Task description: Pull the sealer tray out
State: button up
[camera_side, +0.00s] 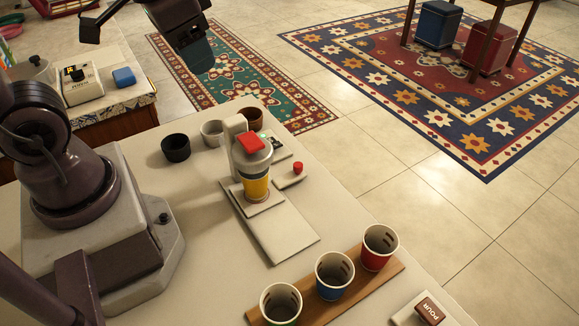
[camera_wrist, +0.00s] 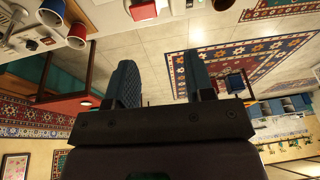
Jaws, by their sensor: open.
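The sealer (camera_side: 236,150) stands on the counter in the side view, a pale machine with a red top. A yellow-banded cup (camera_side: 257,188) stands upright under its head, on a small pale tray (camera_side: 268,209). A long flat pale plate (camera_side: 280,238) extends from beneath it toward the camera. My gripper (camera_side: 203,62) is high at the top of the side view, up and left of the sealer and well apart from it. In the wrist view my gripper (camera_wrist: 158,62) has its two fingers spread with nothing between them. I cannot clearly make out the sealer there.
Three paper cups, green (camera_side: 281,304), blue (camera_side: 334,275) and red (camera_side: 380,247), stand on a wooden board (camera_side: 398,267) at the front right. A brown POUR button (camera_side: 430,311) is beside them. A black cup (camera_side: 176,148) and others stand behind the sealer.

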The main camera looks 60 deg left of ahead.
jog(key=w+f+m+g, duration=0.3)
jog(key=w+f+m, duration=0.3)
jog(key=m, duration=2.5)
send_near(298, 164)
jog(key=shift+h, duration=0.5)
jog(key=f, duration=0.9)
jog(key=shift+w+a+f, duration=0.1)
jog(key=shift+a+f, duration=0.1)
jog(key=shift+a, duration=0.05)
grip_shut()
